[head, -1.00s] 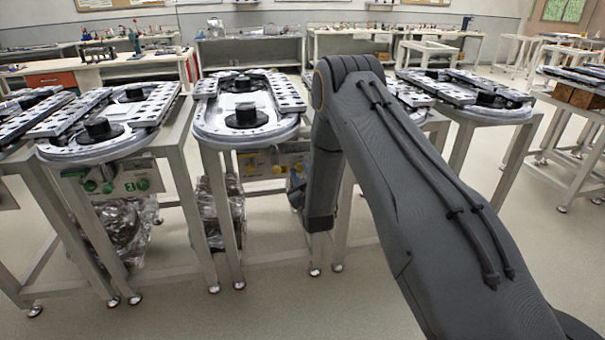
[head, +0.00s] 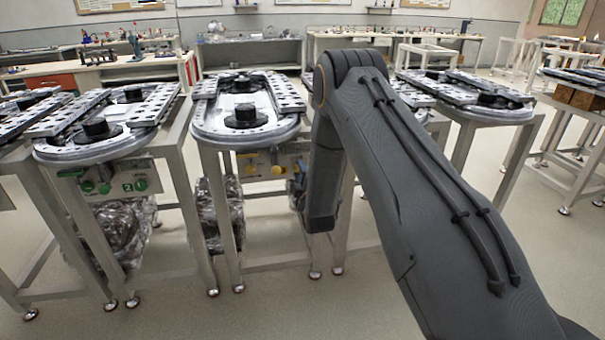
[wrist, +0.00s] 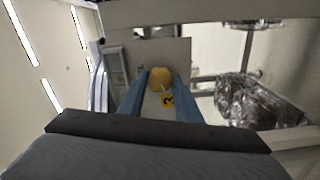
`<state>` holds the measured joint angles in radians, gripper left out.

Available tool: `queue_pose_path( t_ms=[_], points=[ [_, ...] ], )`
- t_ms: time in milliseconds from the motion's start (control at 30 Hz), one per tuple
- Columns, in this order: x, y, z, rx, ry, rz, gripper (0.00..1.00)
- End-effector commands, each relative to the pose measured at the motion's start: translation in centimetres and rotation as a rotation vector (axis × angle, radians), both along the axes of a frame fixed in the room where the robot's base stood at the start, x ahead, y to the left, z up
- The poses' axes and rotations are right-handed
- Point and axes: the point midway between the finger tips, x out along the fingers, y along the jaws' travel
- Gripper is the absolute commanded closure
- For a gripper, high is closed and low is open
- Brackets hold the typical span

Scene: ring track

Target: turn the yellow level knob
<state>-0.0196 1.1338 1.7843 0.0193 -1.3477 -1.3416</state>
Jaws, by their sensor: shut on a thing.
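The yellow knob (wrist: 161,77) sits between the two blue fingers of my gripper (wrist: 160,88) in the wrist view, and the fingers are shut on it. A yellow label with a black 3 (wrist: 167,100) shows just below the knob in that view. In the head view, the grey control panel (head: 264,158) hangs under the front of the middle ring track (head: 212,129). My gripper is mostly hidden there by my wrist, with a little blue showing (head: 297,187) at the panel's right part. A yellow knob (head: 277,170) shows left of it; I cannot tell whether it is the held one.
A panel with green knobs (head: 120,178) is under the left track. Table legs (head: 225,230) stand close around the middle panel. Wrapped bundles (wrist: 250,105) lie below. Another track (head: 475,105) stands to the right. Floor in front is clear.

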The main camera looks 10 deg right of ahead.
Motion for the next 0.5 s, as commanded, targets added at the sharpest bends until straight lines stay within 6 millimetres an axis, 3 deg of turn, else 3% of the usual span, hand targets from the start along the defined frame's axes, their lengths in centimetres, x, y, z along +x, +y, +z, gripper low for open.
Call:
queue_pose_path(
  t_ms=[500],
  points=[
    [-0.2,-0.31,-0.4,-0.085,0.01,-0.006,0.92]
  ],
)
